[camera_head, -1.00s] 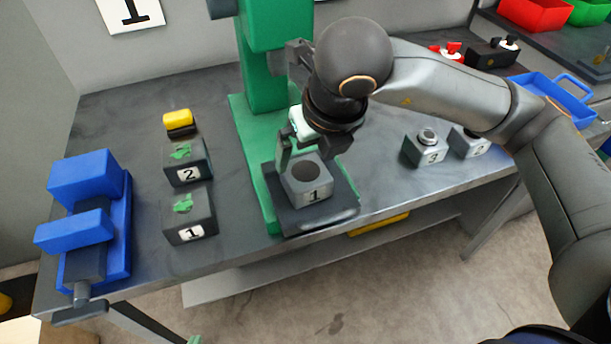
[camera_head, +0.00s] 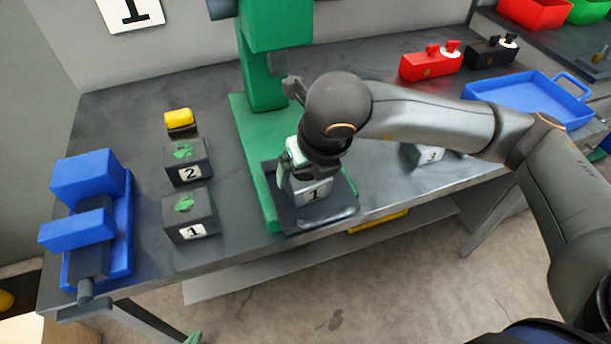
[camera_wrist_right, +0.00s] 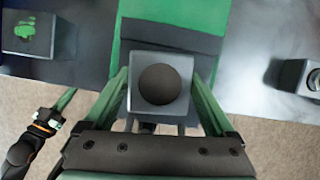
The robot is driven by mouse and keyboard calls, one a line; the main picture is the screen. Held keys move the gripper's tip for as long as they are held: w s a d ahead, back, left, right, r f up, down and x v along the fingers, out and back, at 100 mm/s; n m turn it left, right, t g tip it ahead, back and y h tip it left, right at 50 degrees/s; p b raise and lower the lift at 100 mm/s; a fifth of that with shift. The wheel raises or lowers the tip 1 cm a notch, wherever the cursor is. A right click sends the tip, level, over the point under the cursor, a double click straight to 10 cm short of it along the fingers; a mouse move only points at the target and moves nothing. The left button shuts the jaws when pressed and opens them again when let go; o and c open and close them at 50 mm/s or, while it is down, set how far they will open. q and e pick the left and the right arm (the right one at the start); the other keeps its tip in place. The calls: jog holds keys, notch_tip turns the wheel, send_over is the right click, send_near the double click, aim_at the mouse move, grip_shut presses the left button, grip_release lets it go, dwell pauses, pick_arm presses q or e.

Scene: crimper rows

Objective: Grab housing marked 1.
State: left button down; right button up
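A grey block with a round dark recess on top and a 1 label, the housing (camera_head: 313,192), sits on the dark plate (camera_head: 344,211) of the green press. It also shows in the wrist view (camera_wrist_right: 160,110). My right gripper (camera_head: 303,178) is lowered over it. In the wrist view, the fingers of my right gripper (camera_wrist_right: 160,78) stand on either side of the block, with narrow gaps. A darker block with a green top mark (camera_head: 188,217) also bears a 1, at left. My left gripper (camera_wrist_right: 60,112) is at lower left in the wrist view; its opening is unclear.
The green press column (camera_head: 265,75) rises just behind the plate. A block marked 2 (camera_head: 187,162) and a blue vise (camera_head: 85,215) are at left. A block marked 3 (camera_head: 430,156) is partly behind my right arm. A blue tray (camera_head: 525,98) lies at right.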

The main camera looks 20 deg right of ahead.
grip_shut()
jog(key=shift+r, duration=0.15)
dwell(0.4)
